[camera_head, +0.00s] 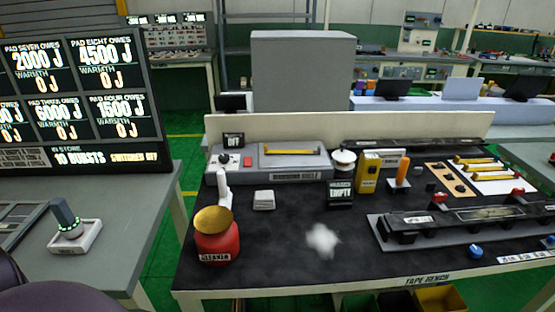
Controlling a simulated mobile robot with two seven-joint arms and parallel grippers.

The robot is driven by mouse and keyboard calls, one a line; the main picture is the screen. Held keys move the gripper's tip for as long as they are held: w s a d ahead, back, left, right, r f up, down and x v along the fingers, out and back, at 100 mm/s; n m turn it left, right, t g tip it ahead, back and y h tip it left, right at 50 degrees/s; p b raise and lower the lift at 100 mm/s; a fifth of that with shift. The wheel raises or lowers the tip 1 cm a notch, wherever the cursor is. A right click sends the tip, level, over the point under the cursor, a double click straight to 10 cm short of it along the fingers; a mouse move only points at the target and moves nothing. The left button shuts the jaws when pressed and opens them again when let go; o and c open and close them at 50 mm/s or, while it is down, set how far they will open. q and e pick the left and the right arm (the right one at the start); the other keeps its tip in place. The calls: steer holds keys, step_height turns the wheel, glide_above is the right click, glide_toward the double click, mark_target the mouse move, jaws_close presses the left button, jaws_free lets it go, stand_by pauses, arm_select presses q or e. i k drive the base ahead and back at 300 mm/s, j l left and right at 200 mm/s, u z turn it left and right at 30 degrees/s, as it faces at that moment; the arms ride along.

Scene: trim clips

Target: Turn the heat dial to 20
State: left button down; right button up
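No dial in view carries a readable heat label or a 20 mark. A blue knob (475,251) stands at the front right of the black bench top (280,265). Another blue knob (549,241) is at the right picture edge, by a white label strip. Neither of my grippers is in view.
A long dark rail fixture (460,218) fills the right. A white fluffy clump (322,240) lies mid-front. A scoreboard (80,85) stands left, reading "switched off".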

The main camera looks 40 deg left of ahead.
mark_target(224, 158)
steer(key=u, duration=1.5)
